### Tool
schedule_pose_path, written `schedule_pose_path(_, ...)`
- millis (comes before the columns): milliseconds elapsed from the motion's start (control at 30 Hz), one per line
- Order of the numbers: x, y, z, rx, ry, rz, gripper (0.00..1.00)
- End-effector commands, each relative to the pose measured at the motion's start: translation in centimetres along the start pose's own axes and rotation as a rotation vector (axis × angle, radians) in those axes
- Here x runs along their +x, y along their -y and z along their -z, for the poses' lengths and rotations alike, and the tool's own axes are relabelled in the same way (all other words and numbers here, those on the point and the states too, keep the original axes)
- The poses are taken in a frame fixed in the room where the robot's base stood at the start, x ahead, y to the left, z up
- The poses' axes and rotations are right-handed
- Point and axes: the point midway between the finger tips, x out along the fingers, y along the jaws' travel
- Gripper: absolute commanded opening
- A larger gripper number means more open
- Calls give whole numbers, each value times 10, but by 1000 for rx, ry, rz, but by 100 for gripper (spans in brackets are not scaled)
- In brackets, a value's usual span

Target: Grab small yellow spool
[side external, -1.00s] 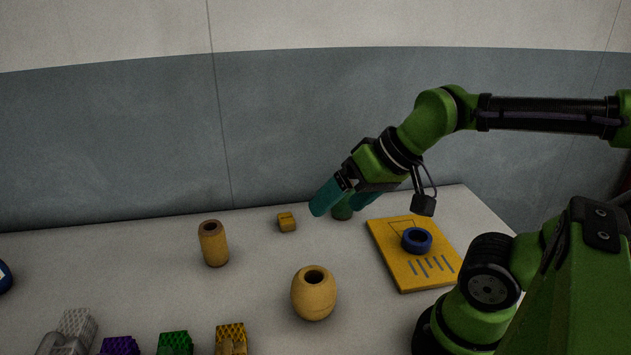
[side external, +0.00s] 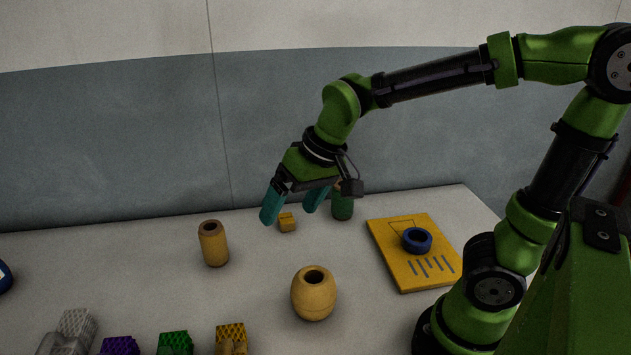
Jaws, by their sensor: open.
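A small yellow piece (side external: 287,222), the smallest of the yellow things, lies toward the back of the table; its exact shape is hard to tell. A taller tan-yellow spool (side external: 213,244) stands upright to its left with a dark hole on top. A rounded yellow spool (side external: 314,294) stands closer to the camera. My gripper (side external: 294,206) is open and empty, its two teal fingers apart and pointing down. In the picture the fingers lie just above and to either side of the small yellow piece. I cannot tell the exact height or depth gap.
A green cylinder (side external: 342,206) stands just right of my gripper. A yellow board (side external: 390,265) with a blue ring (side external: 417,240) lies to the right. Purple (side external: 121,346), green (side external: 175,343) and yellow (side external: 231,338) textured blocks line the front edge. A wall rises behind the table.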

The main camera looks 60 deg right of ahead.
Motion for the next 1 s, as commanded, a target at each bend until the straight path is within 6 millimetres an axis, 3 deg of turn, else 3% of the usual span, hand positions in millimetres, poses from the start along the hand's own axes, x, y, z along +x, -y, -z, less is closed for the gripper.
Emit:
schedule_pose_path(300, 86, 38, 88, -76, 43, -185, 92)
schedule_pose_path(433, 104, 46, 118, -85, 2, -243, 92)
schedule_pose_path(533, 99, 48, 138, -68, -43, -258, 92)
schedule_pose_path(667, 104, 46, 142, -45, -55, -263, 92)
schedule_pose_path(1000, 173, 27, 145, -43, -53, -262, 92)
